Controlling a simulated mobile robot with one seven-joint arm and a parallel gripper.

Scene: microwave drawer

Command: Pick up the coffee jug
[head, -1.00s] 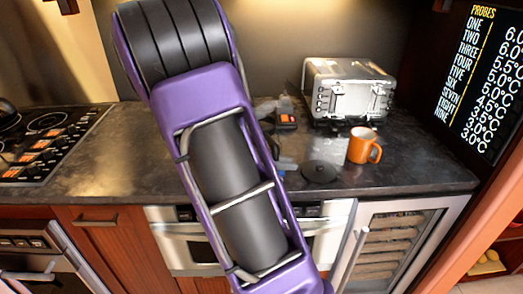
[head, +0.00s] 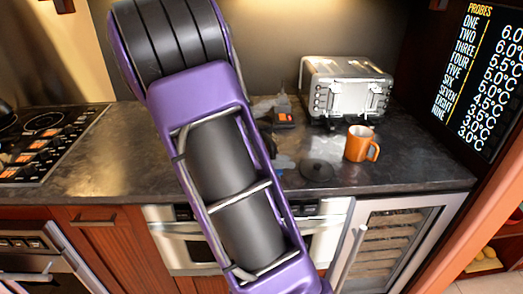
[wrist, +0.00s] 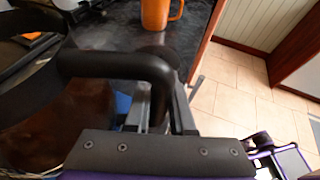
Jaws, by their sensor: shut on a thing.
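The coffee jug (wrist: 85,118) is in the lower left of the wrist view, with a dark brown body and a thick black handle (wrist: 115,64). My gripper (wrist: 158,105) is shut on the jug at this handle, whose right end runs down between the fingers. The jug's lower part and base are cut off or hidden, so I cannot tell whether it touches the counter. In the head view my purple arm hides the gripper and most or all of the jug.
An orange mug (head: 358,144) stands on the dark counter (head: 420,165), close to the jug in the wrist view (wrist: 157,12). A silver toaster (head: 345,85) is behind it. A black round disc (head: 317,170) lies left of the mug. A stove (head: 40,140) is at far left.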

